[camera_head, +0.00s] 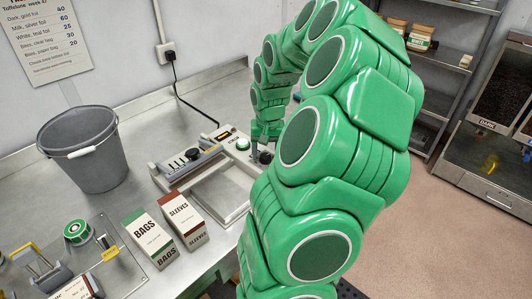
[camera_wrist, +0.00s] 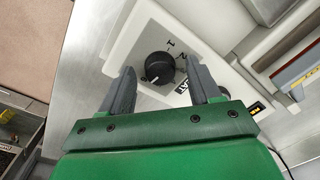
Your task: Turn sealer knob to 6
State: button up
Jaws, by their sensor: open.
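The sealer (camera_head: 190,160) is a light machine on the steel bench in the head view, with a long bar and a dark lever knob. Its black round dial knob shows in the wrist view (camera_wrist: 160,67), on a white panel with printed marks, of which "1" and "2" are readable. A pale pointer line on the knob points to the lower left. My gripper (camera_wrist: 160,85) is open, with one grey finger on each side of the knob in the picture; I cannot tell whether they touch it. In the head view my gripper (camera_head: 264,135) is at the sealer's right end, partly hidden by my arm.
A grey bucket (camera_head: 83,150) stands at the left on the bench. A bags box (camera_head: 149,238) and a sleeves box (camera_head: 184,221) stand in front of the sealer. A black cable (camera_head: 192,92) runs from the wall socket (camera_head: 166,53) toward the sealer.

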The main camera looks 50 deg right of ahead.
aim_at(267, 156)
jog(key=shift+f, duration=0.3)
jog(key=shift+c, duration=0.2)
jog(key=c, duration=1)
jog(key=shift+n, duration=0.7)
jog(key=o, duration=1)
jog(key=shift+o, duration=0.2)
jog(key=shift+r, duration=0.15)
jog(key=shift+s+d+r, duration=0.1)
jog(key=shift+r, duration=1.8)
jog(key=shift+s+d+r, duration=0.1)
jog(key=shift+r, duration=1.8)
